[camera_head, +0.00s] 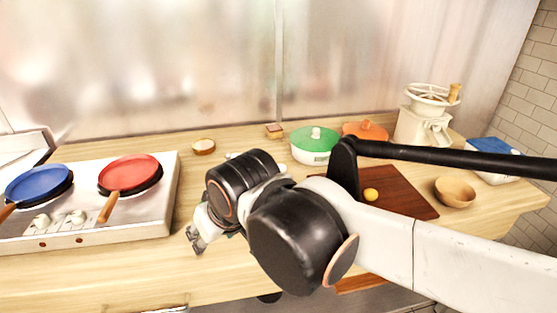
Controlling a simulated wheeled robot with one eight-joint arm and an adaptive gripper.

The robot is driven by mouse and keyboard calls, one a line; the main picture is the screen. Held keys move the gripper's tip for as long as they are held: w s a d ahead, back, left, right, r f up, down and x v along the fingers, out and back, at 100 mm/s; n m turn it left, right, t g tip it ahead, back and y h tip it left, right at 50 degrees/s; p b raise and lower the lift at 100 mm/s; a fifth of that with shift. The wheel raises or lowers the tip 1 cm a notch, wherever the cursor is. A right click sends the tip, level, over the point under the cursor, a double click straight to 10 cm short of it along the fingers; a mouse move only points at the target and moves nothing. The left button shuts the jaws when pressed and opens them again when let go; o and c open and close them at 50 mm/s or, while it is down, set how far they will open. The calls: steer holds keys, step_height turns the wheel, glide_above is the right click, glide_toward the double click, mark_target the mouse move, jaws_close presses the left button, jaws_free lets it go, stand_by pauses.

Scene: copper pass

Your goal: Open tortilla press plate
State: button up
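I cannot make out a tortilla press for certain; my arm hides part of the counter's middle. My gripper (194,242) is over the front of the wooden counter, right of the stove. Its grey fingers are small and partly turned away, so their opening is unclear. I see nothing held in it. A blue-topped white object (493,146) stands at the far right end; what it is I cannot tell.
A stove (77,218) at the left bears a blue pan (38,184) and a red pan (130,173). A green lidded pot (312,148), an orange lidded pot (367,131) and a white grinder (423,128) stand behind. A brown board (408,196), yellow ball (371,194) and wooden bowl (455,192) are right.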

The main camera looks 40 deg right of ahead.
steer(key=w+r+m+g+p, duration=0.2)
steer(key=w+r+m+p, duration=0.1)
steer(key=w+r+p, duration=0.35)
steer(key=m+g+h+p, duration=0.4)
steer(key=m+p, duration=0.3)
steer(key=m, duration=0.4)
glide_toward(281, 166)
steer(key=b+x, duration=0.2)
steer(key=x, duration=0.2)
steer(key=b+x, duration=0.2)
steer(key=x, duration=0.2)
steer(key=shift+s+a+f, duration=0.1)
steer(key=shift+s+f, duration=0.05)
steer(key=shift+f, duration=0.05)
jaws_close()
